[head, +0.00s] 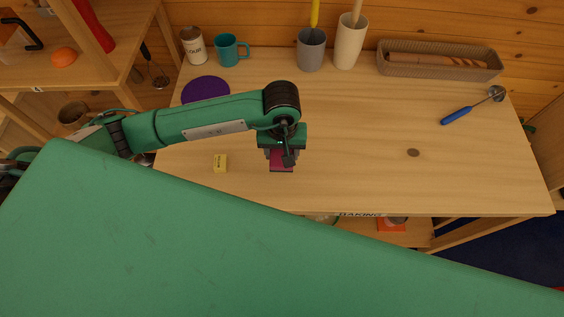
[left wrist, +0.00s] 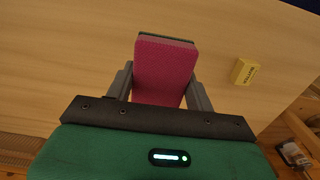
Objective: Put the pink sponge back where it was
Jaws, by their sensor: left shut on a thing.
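The pink sponge (left wrist: 163,72) is between the fingers of my left gripper (left wrist: 160,92), which is shut on it. It has a dark layer along its far edge in the left wrist view. In the head view the sponge (head: 281,162) shows partly below my left gripper (head: 281,152), over the front middle part of the wooden table (head: 350,170). I cannot tell whether the sponge touches the table. My right gripper is not in view.
A yellow butter block (head: 220,163) lies left of the sponge. A purple disc (head: 205,90), a teal mug (head: 231,50), a flour tin (head: 193,46), a grey cup (head: 312,50), a white holder (head: 349,42) and a basket (head: 438,65) stand behind. A blue-handled scoop (head: 458,115) lies right.

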